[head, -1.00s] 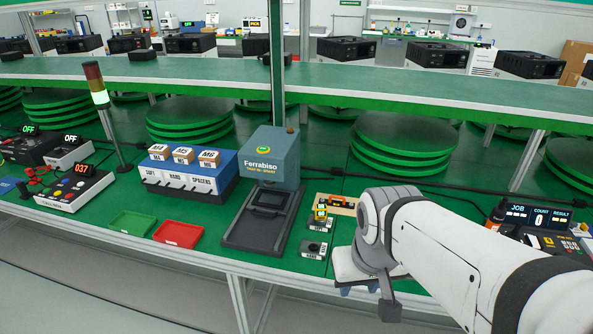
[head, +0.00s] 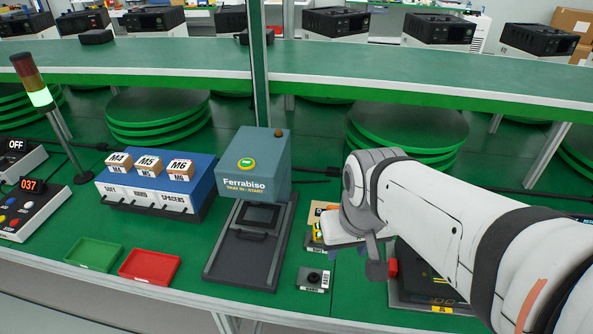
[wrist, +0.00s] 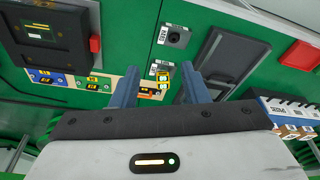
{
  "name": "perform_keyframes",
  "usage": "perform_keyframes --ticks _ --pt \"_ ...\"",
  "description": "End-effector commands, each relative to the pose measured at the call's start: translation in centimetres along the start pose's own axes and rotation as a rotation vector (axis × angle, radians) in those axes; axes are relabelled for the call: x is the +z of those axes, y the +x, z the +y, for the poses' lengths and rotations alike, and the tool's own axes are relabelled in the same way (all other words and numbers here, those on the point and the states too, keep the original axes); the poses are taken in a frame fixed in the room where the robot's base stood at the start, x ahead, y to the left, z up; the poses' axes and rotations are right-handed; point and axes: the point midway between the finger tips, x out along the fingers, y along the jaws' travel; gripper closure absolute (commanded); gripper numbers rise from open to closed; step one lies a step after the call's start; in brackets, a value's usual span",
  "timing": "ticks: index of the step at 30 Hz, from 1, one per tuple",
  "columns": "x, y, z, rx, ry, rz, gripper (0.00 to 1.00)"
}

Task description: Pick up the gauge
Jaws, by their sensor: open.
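In the wrist view a small yellow-framed thing with pale green faces (wrist: 163,78), which looks like the gauge, lies between the fingers of my gripper (wrist: 159,78). The two blue-grey fingers are open, one on each side of it, and no contact is visible. How far below the fingertips it sits I cannot tell. In the head view only a sliver of yellow (head: 317,231) shows beside my gripper's white wrist, which hides the rest. A grey block with a black round knob (head: 313,279) stands in front of it, clear of the gripper.
A wooden strip with coloured pieces (wrist: 88,83) lies beside the yellow thing. A dark grey Ferrabiso station (head: 233,262) stands left, then red (head: 150,267) and green (head: 95,254) trays. A dark console (head: 419,284) is right of my gripper. A shelf runs behind.

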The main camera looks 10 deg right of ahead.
Motion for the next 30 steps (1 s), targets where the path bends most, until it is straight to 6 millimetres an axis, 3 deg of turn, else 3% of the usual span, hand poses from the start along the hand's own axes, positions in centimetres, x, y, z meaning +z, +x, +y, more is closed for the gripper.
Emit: perform_keyframes --ticks 5,8,15,21,25,30 --pt "-1.8 0.6 0.3 0.001 0.009 -0.023 0.44" --pt "-4.3 1.8 0.5 0.001 0.018 -0.050 0.37" --pt "-11.6 7.4 0.6 0.001 0.036 -0.132 0.37" --pt "-15.9 13.3 0.7 0.002 0.050 -0.189 0.37" --pt "-17.4 16.2 0.7 0.003 0.057 -0.211 0.37" --pt "-18.0 18.3 0.7 0.003 0.060 -0.226 0.37"
